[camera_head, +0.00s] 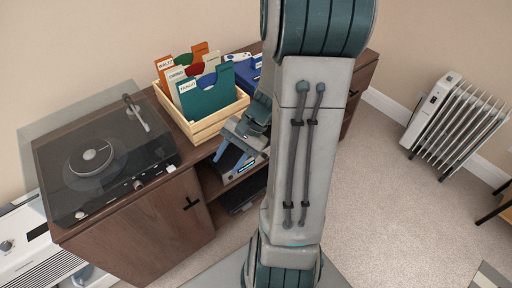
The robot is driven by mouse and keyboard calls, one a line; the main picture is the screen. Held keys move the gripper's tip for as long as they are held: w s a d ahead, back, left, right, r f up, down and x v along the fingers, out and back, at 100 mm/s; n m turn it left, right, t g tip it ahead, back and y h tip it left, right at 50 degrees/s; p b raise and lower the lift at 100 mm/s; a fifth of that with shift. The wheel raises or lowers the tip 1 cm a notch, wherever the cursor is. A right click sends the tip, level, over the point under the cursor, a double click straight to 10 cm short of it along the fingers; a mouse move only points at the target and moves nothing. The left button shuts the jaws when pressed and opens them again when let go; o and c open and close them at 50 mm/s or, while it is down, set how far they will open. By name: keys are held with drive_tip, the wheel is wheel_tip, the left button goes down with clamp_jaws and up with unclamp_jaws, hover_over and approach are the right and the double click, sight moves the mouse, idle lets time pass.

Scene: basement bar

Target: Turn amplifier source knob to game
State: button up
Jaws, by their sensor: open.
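The amplifier (232,181) appears to be the silver-fronted unit with a small lit blue display in the open bay of the brown cabinet. Its front is partly hidden by my gripper and arm. My gripper (231,160) is in front of the upper part of that bay, pointing down and left, with its two blue-edged fingers apart and nothing seen between them. The source knob and its setting cannot be made out. I cannot tell whether a finger touches the amplifier.
A turntable (62,185) with a clear lid stands on the cabinet's left. A wooden crate (205,130) of record dividers sits behind my gripper. A dark device (240,197) lies under the amplifier. A white radiator (455,118) stands at right; the carpet between is clear.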

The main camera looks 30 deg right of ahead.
drive_tip(key=d+f+m+t+h+b, duration=0.2)
drive_tip(key=d+f+m+t+b, duration=0.3)
drive_tip(key=d+f+m, duration=0.5)
drive_tip(key=d+f+m+t+h+b, duration=0.35)
drive_tip(key=d+f+m+t, duration=0.35)
drive_tip(key=f, duration=0.6)
drive_tip(key=d+f+m+t+h+b, duration=0.2)
drive_tip(key=d+f+m+t+b, duration=0.35)
drive_tip(key=d+f+m, duration=0.4)
drive_tip(key=w+a+f, duration=0.1)
drive_tip(key=w+a, duration=0.1)
drive_tip(key=w, duration=1.1)
drive_tip(key=shift+a+f+b, duration=0.2)
drive_tip(key=shift+f+b, duration=0.1)
drive_tip(key=shift+b, duration=0.15)
drive_tip(key=shift+s+y, duration=0.1)
drive_tip(key=shift+y, duration=0.15)
clamp_jaws()
